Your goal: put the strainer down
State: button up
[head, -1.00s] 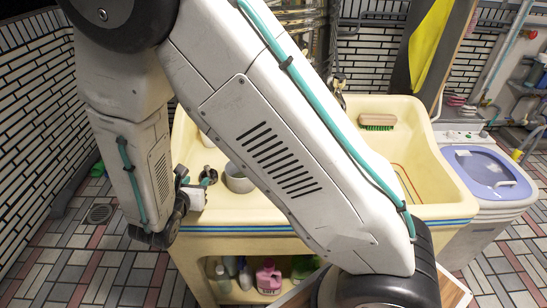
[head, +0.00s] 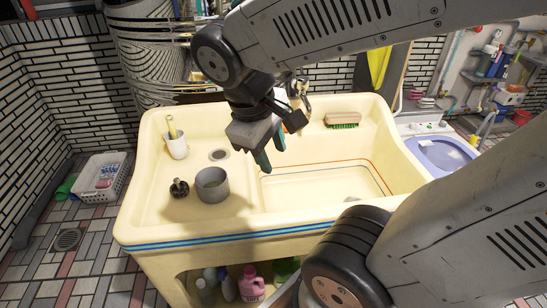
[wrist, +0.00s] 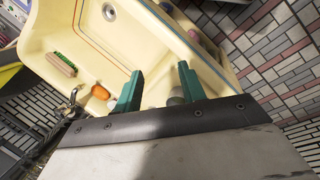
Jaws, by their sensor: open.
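A small dark piece with an upright knob (head: 179,188), which looks like the strainer, stands on the sink's left ledge. It is just left of a grey round cup (head: 212,184). My gripper (head: 270,150) is above the sink, to the right of the dark piece and well apart from it. Its green fingers are spread with nothing between them, as the wrist view also shows (wrist: 157,88). In that view the strainer cannot be made out.
The cream sink (head: 190,230) has a basin on the right. A white cup (head: 176,146) with a handle in it stands at the ledge's back left. A brush (head: 342,120) lies on the back rim. A white basket (head: 100,178) is on the floor at left.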

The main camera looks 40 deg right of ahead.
jog(key=shift+s+a+r+m+t+y, duration=0.25)
jog(key=shift+s+a+r+m+y, duration=0.15)
jog(key=shift+s+a+m+y, duration=0.25)
jog(key=shift+s+a+r+m+t+y, duration=0.3)
jog(key=shift+s+a+r+m+y, duration=0.15)
jog(key=shift+s, duration=0.3)
jog(key=shift+s+a+r+m+t+y, duration=0.3)
jog(key=shift+s+a+m+y, duration=0.2)
jog(key=shift+s+a+y, duration=0.15)
jog(key=shift+d, duration=0.1)
